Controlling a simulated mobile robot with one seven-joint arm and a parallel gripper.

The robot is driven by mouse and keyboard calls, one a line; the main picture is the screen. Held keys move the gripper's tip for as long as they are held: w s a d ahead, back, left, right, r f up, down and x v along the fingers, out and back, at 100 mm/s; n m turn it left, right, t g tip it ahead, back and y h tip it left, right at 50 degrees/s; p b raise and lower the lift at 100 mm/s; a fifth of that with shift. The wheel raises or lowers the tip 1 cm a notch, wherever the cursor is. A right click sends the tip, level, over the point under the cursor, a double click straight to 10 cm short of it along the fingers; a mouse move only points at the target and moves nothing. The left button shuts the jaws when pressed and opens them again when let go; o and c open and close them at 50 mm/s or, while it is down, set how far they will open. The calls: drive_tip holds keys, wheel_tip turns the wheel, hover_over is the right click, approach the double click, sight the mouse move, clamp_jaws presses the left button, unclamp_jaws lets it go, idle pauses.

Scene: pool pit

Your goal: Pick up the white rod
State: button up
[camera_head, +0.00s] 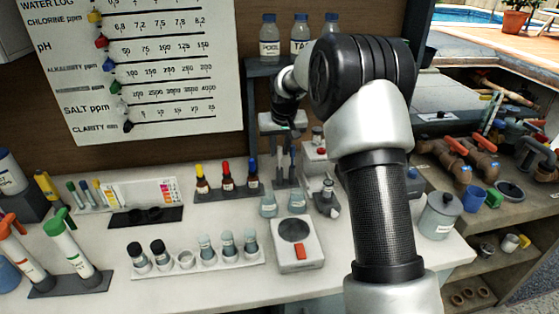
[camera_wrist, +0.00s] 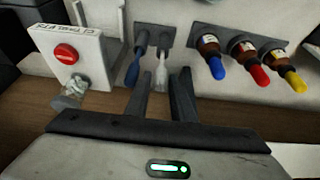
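The white rod (camera_wrist: 161,72) stands upright in a dark holder (camera_wrist: 172,36) in the wrist view, beside a blue rod (camera_wrist: 132,72). My gripper (camera_wrist: 163,76) is open, and its two dark fingers point toward the holder. The white rod shows in the gap between the fingers, with space on both sides. I cannot tell how far its end reaches between them. In the head view my gripper (camera_head: 286,148) is above the holder at the back of the bench, and the rods are hard to tell apart from the fingers there.
Dropper bottles with red, blue and yellow caps (camera_head: 228,178) stand left of the holder. A white box with a red button (camera_wrist: 66,55) stands close on its other side. Small flasks (camera_head: 269,203) and a scale (camera_head: 296,245) are in front. Bottles (camera_head: 269,38) stand on a shelf above.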

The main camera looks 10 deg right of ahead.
clamp_jaws()
wheel_tip(320, 180, up, 10)
drive_tip(key=shift+r, duration=0.1)
idle(0.4)
idle(0.3)
